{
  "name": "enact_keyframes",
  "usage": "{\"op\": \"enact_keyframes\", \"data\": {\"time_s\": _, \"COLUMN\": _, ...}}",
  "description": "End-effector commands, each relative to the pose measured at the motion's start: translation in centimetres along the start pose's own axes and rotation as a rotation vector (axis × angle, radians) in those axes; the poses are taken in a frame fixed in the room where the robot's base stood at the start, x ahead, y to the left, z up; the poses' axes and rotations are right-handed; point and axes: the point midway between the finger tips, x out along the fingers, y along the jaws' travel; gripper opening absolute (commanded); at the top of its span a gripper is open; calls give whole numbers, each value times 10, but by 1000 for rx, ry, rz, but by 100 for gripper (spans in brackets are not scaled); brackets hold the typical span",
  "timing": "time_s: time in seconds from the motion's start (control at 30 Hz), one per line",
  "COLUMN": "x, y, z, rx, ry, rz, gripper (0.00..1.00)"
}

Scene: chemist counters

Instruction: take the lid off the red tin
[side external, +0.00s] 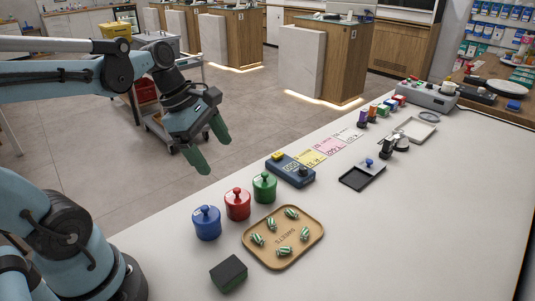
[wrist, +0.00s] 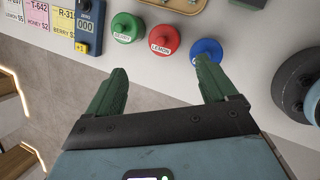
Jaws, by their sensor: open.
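The red tin (side external: 237,205) stands upright on the white counter with its knobbed red lid on, between a blue tin (side external: 207,223) and a green tin (side external: 264,187). In the wrist view the red tin (wrist: 164,39) shows from above, with a label reading LEMON, beyond my fingertips. My gripper (side external: 203,152) is open and empty, in the air above and to the left of the tins in the side view. Its green fingers (wrist: 158,77) are spread wide in the wrist view and touch nothing.
A tan tray (side external: 257,258) of several striped sweets lies right of the tins, with a dark green block (side external: 228,274) near it. A blue counter device (side external: 290,170) and cards (side external: 328,146) lie behind the green tin.

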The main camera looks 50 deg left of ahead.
Motion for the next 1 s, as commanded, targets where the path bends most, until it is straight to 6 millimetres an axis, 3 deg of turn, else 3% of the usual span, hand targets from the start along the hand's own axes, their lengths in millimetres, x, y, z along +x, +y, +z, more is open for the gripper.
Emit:
{"op": "enact_keyframes", "data": {"time_s": 0.1, "x": -5, "y": 4, "z": -3, "rx": -213, "ry": -21, "rz": -35, "gripper": 86}}
{"op": "enact_keyframes", "data": {"time_s": 0.27, "x": -7, "y": 5, "z": -4, "rx": -353, "ry": -32, "rz": -59, "gripper": 86}}
{"op": "enact_keyframes", "data": {"time_s": 0.8, "x": 51, "y": 2, "z": -2, "rx": -367, "ry": -33, "rz": -61, "gripper": 86}}
{"op": "enact_keyframes", "data": {"time_s": 1.0, "x": 61, "y": 1, "z": -1, "rx": -367, "ry": -33, "rz": -61, "gripper": 86}}
